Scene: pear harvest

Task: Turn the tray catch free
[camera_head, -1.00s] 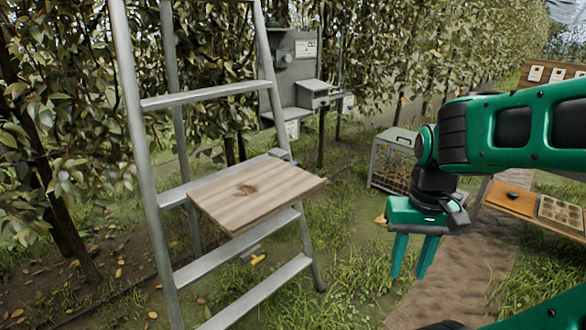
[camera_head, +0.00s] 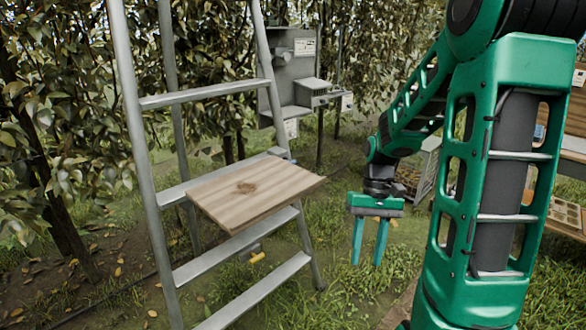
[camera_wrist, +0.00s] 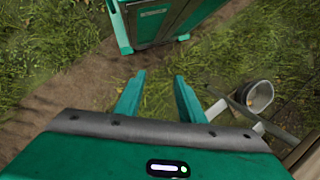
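The wooden tray (camera_head: 218,207) lies flat across the ladder (camera_head: 224,91), resting at one of its rungs. A small yellow-handled catch (camera_head: 257,258) sits below the tray, beside a grey bracket under its front edge. My gripper (camera_head: 369,264) hangs pointing down in the head view, to the right of the ladder and clear of the tray and catch. Its two green fingers are apart with nothing between them. In the wrist view my gripper (camera_wrist: 161,84) is also open, over grass; the tray and catch do not show clearly there.
A grey metal station (camera_head: 294,78) with a shelf stands behind the ladder. A crate (camera_head: 424,170) is partly hidden behind my arm. A tabletop with a box of compartments (camera_head: 565,212) is at the right. A cup-like object (camera_wrist: 258,96) shows in the wrist view. Grass between ladder and gripper is open.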

